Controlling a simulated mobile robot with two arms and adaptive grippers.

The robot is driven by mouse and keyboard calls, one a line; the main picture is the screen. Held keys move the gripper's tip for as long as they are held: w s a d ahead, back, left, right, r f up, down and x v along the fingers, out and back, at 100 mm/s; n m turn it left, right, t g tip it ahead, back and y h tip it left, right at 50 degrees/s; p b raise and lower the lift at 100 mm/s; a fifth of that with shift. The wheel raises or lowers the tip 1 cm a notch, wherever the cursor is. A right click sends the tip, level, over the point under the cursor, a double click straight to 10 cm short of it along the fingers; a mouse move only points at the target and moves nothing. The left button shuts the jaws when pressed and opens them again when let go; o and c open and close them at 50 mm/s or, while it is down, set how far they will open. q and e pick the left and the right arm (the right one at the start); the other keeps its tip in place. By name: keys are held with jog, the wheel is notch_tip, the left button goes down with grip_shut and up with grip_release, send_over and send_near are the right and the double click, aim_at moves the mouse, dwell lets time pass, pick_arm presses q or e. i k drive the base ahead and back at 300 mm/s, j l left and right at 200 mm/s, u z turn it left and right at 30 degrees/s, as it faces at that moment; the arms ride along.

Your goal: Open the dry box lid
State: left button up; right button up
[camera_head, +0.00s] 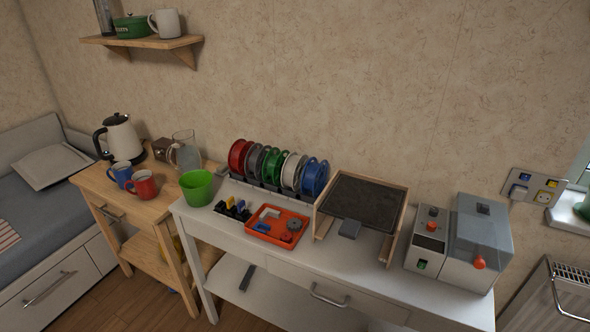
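A light grey box (440,269) stands at the right end of the white table and looks like the dry box. Its right part carries a darker grey lid (481,232), which looks closed. An orange-red knob (479,262) sits at the front below the lid. The left part has a dark panel with a red button and a small green display (422,264). Neither of my grippers shows in the head view. What is inside the box is hidden.
A wooden-framed dark plate (362,203) stands left of the box. Farther left are several filament spools (267,166), an orange tray (265,236) and a green bucket (197,187). A wall socket panel (533,187) and a radiator (567,293) are on the right.

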aim_at(478, 263)
jog(key=z, duration=1.4)
